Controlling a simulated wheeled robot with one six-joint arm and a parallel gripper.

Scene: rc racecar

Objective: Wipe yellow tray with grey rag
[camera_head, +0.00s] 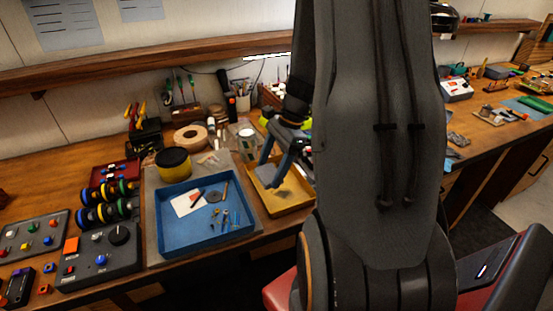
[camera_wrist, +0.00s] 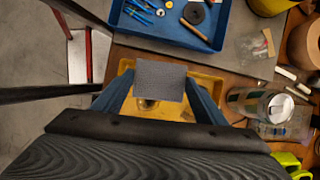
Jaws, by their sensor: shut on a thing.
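The yellow tray (camera_head: 288,205) sits on the workbench just right of the blue tray, and my arm hides its right part. In the wrist view the yellow tray (camera_wrist: 205,84) lies below my gripper, partly covered by the fingers. My gripper (camera_head: 266,178) reaches down over it from the back. My gripper's fingers (camera_wrist: 160,84) are shut on the grey rag (camera_wrist: 160,76), which shows as a flat grey piece between them. The rag (camera_head: 271,175) is over the tray's inside; I cannot tell whether it touches the floor. Something small and dark lies in the tray below the rag.
A blue tray (camera_head: 169,241) with a card and small parts stands close to the left. A glass jar (camera_wrist: 268,107) stands close on the tray's other side. A yellow-black round tub (camera_head: 174,163) and a tape roll (camera_head: 190,137) stand behind. The bench's front edge is near.

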